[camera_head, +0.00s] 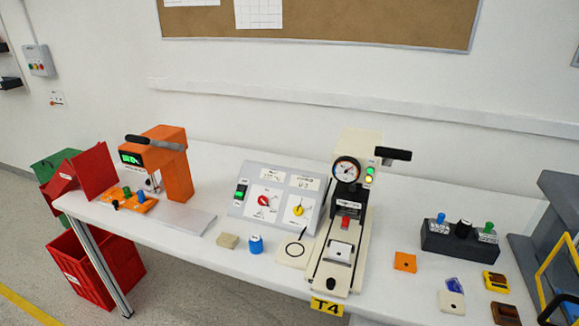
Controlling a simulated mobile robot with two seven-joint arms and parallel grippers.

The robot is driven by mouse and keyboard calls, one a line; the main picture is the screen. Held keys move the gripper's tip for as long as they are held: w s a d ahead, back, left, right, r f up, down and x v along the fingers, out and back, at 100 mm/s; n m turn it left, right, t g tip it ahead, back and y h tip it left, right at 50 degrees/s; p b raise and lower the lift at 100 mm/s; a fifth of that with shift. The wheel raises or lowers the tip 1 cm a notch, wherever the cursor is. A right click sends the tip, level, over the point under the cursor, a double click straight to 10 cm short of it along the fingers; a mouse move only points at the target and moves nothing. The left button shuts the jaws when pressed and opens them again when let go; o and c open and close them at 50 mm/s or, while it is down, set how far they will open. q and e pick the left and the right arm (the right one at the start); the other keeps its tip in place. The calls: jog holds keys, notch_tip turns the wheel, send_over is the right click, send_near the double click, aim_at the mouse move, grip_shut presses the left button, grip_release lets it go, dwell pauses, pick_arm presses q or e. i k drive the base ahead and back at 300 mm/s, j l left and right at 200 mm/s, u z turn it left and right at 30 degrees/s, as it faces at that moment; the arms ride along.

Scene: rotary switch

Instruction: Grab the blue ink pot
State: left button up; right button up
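Two blue items could match the blue ink pot. One is a small blue cylindrical pot (255,245) standing upright near the table's front edge, left of the cream press. The other is a blue-topped piece (440,218) at the left end of a dark rack (448,243) on the right, beside a black-topped and a green-topped one. I cannot tell from their small labels which holds ink. Neither of my grippers shows in the head view.
A tan block (228,241) sits just left of the blue pot, with a sloped switch panel (275,180) behind it. A cream press (338,262) with a gauge stands to its right. An orange press (178,178) stands at left. Small pieces lie front right, near a grey structure (562,205).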

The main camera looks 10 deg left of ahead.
aim_at(256, 247)
jog(key=i+j+z, duration=0.3)
jog(key=j, duration=1.6)
jog(key=j+z, duration=0.3)
jog(key=j, duration=1.55)
